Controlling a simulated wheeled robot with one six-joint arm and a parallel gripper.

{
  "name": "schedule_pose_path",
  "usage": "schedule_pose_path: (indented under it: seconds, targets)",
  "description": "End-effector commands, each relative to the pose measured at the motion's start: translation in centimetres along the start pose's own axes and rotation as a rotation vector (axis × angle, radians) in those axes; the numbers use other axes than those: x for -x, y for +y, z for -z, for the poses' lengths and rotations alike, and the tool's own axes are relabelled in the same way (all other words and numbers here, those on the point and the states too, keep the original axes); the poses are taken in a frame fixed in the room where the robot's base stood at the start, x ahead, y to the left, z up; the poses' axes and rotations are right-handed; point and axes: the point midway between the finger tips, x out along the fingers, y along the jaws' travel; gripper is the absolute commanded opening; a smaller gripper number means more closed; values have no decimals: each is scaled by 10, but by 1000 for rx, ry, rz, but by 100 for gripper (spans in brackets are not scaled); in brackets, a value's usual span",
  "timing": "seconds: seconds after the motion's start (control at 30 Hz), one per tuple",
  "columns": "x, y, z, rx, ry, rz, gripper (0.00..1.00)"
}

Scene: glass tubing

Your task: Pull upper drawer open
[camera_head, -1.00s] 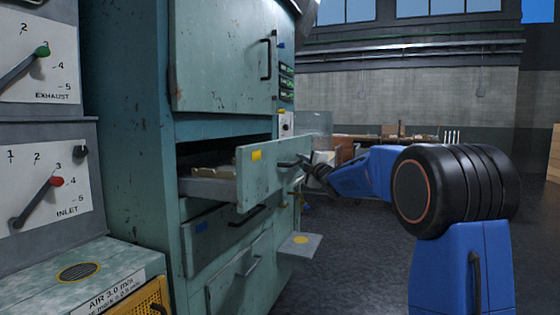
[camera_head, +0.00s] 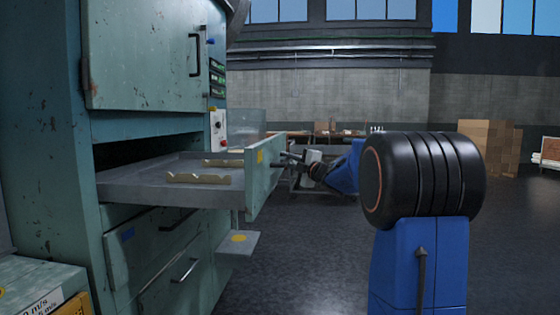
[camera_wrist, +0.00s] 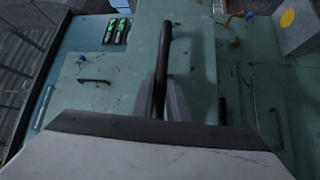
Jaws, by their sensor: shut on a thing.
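The upper drawer (camera_head: 150,189) of the green cabinet stands far out, and its grey tray shows. Its green front panel (camera_head: 262,176) bears a yellow mark. My gripper (camera_head: 300,163) is at the outer face of this panel, on the handle. In the wrist view the dark bar handle (camera_wrist: 162,62) runs between my gripper's fingers (camera_wrist: 161,100), which are shut on it. Pale notched supports (camera_head: 197,178) lie in the drawer. The fingertips are small in the head view.
A lower drawer (camera_head: 160,240) with a blue mark is shut below. A small shelf with a yellow disc (camera_head: 238,240) juts out under the open drawer. Cardboard boxes (camera_head: 488,148) stand at the back right. The dark floor to the right is open.

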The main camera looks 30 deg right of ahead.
Motion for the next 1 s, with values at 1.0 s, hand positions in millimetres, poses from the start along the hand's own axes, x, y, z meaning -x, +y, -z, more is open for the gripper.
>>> schedule_pose_path:
  seconds: [1.0]
  targets:
    - [24,1,-2,1,-2,0,33]
